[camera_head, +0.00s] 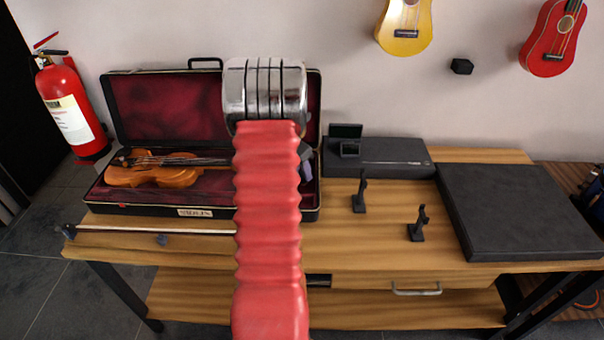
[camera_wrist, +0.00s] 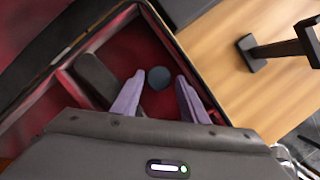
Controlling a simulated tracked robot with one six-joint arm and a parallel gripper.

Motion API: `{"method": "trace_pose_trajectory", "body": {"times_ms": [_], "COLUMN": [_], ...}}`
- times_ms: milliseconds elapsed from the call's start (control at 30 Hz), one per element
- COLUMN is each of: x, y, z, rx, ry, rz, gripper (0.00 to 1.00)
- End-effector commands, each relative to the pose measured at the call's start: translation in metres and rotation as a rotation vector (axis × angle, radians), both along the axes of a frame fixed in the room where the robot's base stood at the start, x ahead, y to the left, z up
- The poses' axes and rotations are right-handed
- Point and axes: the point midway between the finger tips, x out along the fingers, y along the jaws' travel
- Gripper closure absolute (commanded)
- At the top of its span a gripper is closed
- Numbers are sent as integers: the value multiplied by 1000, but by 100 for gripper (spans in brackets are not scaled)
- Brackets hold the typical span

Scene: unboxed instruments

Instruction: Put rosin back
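A small round dark blue-grey disc, which looks like the rosin (camera_wrist: 160,78), lies on the red lining inside the violin case. The open violin case (camera_head: 205,212) stands on the table's left half in the head view; its rim also shows in the wrist view (camera_wrist: 185,58). My gripper (camera_wrist: 159,80) is over the case's right end, its two purple fingers apart with the disc between their tips. Gaps show on both sides of the disc. In the head view my arm hides most of the gripper (camera_head: 307,165) and the disc.
A violin (camera_head: 155,172) lies in the case and a bow (camera_head: 195,231) along the table's front edge. A dark flap (camera_wrist: 97,75) is left of my fingers. Black boxes (camera_head: 375,155) (camera_head: 520,210) and two small stands (camera_head: 359,195) (camera_head: 418,226) occupy the right. A small open box (camera_head: 347,135) tops one.

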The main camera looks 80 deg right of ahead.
Motion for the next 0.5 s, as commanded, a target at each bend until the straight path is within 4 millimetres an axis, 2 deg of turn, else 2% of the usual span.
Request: {"method": "trace_pose_trajectory", "body": {"times_ms": [500], "x": [13], "y": [22], "z": [82], "rx": [-3], "ry": [-2], "rz": [0], "gripper": [60]}}
